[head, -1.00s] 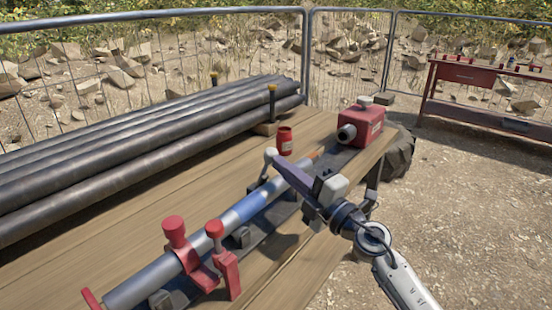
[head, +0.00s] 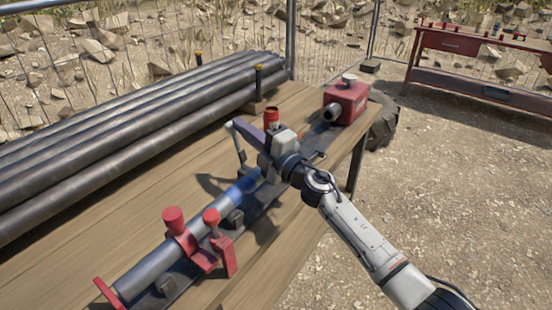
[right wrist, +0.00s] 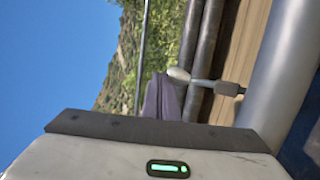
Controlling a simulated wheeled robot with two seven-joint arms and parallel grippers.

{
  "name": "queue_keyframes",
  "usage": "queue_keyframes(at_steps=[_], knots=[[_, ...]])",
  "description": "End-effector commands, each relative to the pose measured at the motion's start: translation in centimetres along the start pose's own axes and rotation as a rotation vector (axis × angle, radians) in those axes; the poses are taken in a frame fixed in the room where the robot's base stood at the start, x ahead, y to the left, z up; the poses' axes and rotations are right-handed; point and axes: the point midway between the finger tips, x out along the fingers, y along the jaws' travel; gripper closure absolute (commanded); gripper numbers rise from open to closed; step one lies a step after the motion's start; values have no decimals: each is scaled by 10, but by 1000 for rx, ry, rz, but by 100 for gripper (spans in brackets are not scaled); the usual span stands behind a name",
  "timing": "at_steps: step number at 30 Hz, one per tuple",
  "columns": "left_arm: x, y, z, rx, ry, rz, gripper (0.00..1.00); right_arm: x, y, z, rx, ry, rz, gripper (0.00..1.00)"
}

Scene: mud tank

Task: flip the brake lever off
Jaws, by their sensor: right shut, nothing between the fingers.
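The brake lever (head: 241,158) looks like a pale rod standing up beside the blue-grey pipe (head: 150,271) on the bench rig. In the right wrist view the lever shows a rounded pale knob (right wrist: 178,74) on a thin rod, with a dark collar by the pipe. My right gripper (head: 231,125) is shut and empty, its fingers pointing left across the lever's top in the head view. In the right wrist view the purple-grey fingers (right wrist: 160,97) are close beside the knob; I cannot tell if they touch. The lever's base is partly hidden. My left gripper is not in view.
Red clamps (head: 174,220) hold the pipe at the near end. Dark pipes (head: 130,125) are stacked on the left. Gravel is open on the right.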

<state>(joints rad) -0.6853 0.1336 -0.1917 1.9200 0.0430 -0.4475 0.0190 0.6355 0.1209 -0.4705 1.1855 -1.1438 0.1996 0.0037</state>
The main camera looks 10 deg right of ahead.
Motion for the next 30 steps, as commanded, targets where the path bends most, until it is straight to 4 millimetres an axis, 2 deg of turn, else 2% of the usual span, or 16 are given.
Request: queue_keyframes(at_steps=[7,23,26,30], knots=[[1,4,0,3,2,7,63,10,-1,-2,0,0,1,100],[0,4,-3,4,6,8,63,11,-1,-2,0,0,0,100],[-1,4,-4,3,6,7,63,6,-1,-2,-1,0,0,100],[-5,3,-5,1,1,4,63,-12,-1,-2,-3,-1,-3,100]])
